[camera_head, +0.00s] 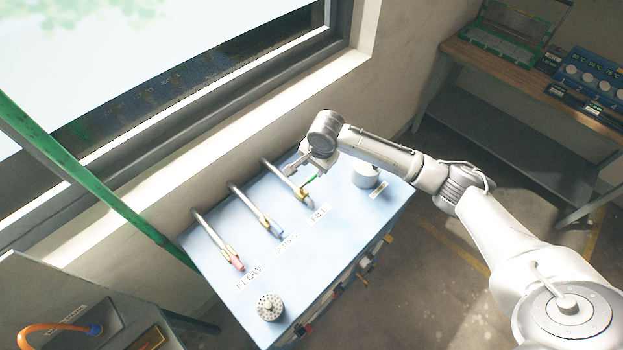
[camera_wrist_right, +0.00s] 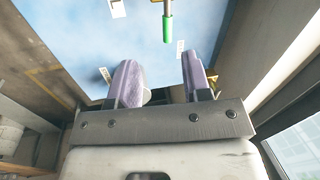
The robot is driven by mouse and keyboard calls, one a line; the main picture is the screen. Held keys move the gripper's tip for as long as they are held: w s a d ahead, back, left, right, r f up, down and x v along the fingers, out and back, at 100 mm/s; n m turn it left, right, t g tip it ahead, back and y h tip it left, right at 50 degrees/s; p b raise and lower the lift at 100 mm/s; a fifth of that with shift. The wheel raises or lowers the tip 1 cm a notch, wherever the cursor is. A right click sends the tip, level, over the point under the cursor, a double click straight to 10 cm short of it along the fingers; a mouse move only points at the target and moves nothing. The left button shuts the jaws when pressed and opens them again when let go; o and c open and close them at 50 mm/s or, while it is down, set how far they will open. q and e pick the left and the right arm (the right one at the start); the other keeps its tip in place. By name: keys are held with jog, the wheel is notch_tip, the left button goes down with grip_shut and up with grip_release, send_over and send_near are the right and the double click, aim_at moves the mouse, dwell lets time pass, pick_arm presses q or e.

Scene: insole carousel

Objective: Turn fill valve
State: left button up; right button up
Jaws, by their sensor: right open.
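The fill valve has a green lever (camera_head: 310,181) on the pipe beside the label "FILL" (camera_head: 318,214), on a pale blue cabinet top (camera_head: 215,255). My right gripper (camera_head: 301,165) is over that pipe, close to the lever. In the right wrist view, its two purple fingers (camera_wrist_right: 160,66) are apart with nothing between them. The green lever (camera_wrist_right: 168,28) lies beyond the fingertips, roughly in line with the gap. I cannot tell how far it is from them. My left gripper is not in view.
Two similar pipes carry a blue lever (camera_head: 279,233) and a red lever (camera_head: 237,264) on the same top. A grey cylinder (camera_head: 366,175) and a perforated round knob (camera_head: 270,306) stand at its ends. A window wall (camera_head: 230,130) runs behind. A wooden bench (camera_head: 530,75) is at upper right.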

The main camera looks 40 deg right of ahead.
aim_at(311, 178)
jog(key=shift+m, duration=0.8)
jog(key=w+f, duration=0.1)
jog(key=f, duration=0.3)
jog(key=w+d+f, duration=0.1)
jog(key=f, duration=0.3)
jog(key=w+d+f, duration=0.1)
jog(key=w+f, duration=0.1)
jog(key=f, duration=0.2)
jog(key=shift+f, duration=0.15)
jog(key=shift+c, duration=0.3)
grip_shut()
